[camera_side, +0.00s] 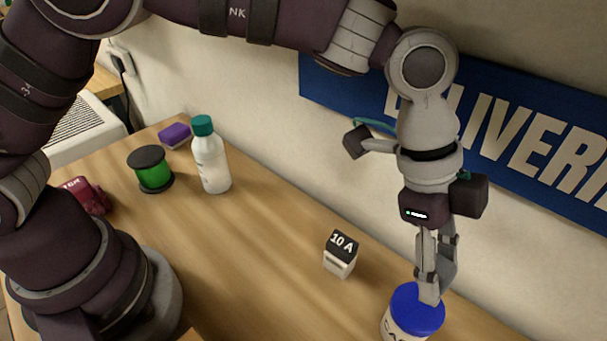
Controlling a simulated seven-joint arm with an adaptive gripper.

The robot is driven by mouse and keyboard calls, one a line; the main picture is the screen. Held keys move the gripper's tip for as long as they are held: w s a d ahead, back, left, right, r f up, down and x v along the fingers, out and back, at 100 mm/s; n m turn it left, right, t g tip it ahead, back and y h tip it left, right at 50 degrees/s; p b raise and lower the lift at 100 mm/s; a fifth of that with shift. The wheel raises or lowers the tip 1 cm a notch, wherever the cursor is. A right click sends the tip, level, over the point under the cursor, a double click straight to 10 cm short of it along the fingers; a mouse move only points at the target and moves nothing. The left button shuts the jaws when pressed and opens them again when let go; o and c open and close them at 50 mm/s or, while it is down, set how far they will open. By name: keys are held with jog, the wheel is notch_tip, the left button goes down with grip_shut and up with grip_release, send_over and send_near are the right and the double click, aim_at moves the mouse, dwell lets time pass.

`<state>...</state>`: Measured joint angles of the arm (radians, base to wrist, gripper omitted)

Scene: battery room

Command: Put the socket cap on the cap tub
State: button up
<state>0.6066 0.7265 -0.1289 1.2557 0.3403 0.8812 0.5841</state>
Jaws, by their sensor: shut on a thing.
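The cap tub (401,323) is a white round tub with a blue lid and dark lettering, at the bottom edge right of centre. The picture cuts off its lower part. My gripper (430,290) points down over the blue lid, its fingers close together and shut on a small pale thing, apparently the socket cap. The fingers mostly hide this thing, and its shape is hard to tell. The fingertips overlap the lid in this view; I cannot tell whether the held thing touches it.
A white block with a black top marked "10 A" (340,254) stands left of the tub. A white bottle with a green cap (210,158), a green spool (152,171), a purple block (174,136) and a dark red item (87,195) are farther left. The middle table is clear.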

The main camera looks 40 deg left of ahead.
jog(key=shift+w+d+f, duration=0.15)
jog(key=shift+f, duration=1.6)
jog(key=shift+f, duration=0.15)
jog(key=o, duration=0.9)
jog(key=v, duration=1.2)
jog(key=s+a+r+n+t+y, duration=0.1)
jog(key=a+r+n+t, duration=0.1)
jog(key=a+n, duration=0.45)
jog(key=s+a+r+n+t+y, duration=0.15)
jog(key=a+n, duration=0.25)
jog(key=a, duration=0.6)
jog(key=s+a+f+n, duration=0.1)
jog(key=a+n, duration=0.1)
jog(key=s+a+f+n+t+y, duration=0.1)
jog(key=s+a+n, duration=0.1)
jog(key=a+n, duration=0.1)
jog(key=s+a+f+n+t+y, duration=0.1)
jog(key=s+a+n, duration=0.1)
jog(key=a, duration=0.1)
jog(key=shift+s+f+n, duration=0.15)
jog(key=shift+n, duration=0.2)
